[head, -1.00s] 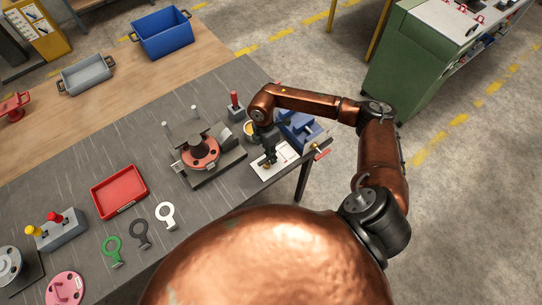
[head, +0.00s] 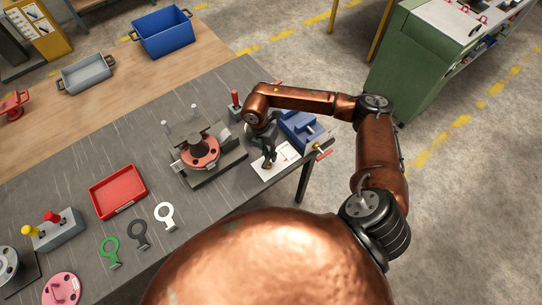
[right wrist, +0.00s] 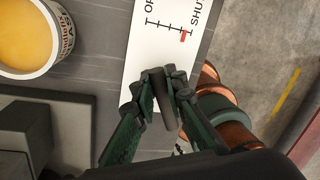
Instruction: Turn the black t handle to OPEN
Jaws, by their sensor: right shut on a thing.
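The black T handle (right wrist: 162,108) shows as a dark bar between my fingertips in the right wrist view. Its ends and stem are partly hidden by the fingers. My right gripper (right wrist: 163,84) is shut on it; in the head view the right gripper (head: 268,160) is over the white plate. The white plate (right wrist: 150,52) carries a tick scale with "OP..." at the left, cut off by the frame, and "SHUT" at the right. A red mark (right wrist: 185,36) sits at the SHUT end of the scale. My left gripper is not in view.
A tub of yellow stuff (right wrist: 28,38) stands left of the plate. A blue vise (head: 300,128) is close behind the gripper. The red flanged spool fixture (head: 200,152) stands left of it. A red tray (head: 118,190) and several ring tools lie further left.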

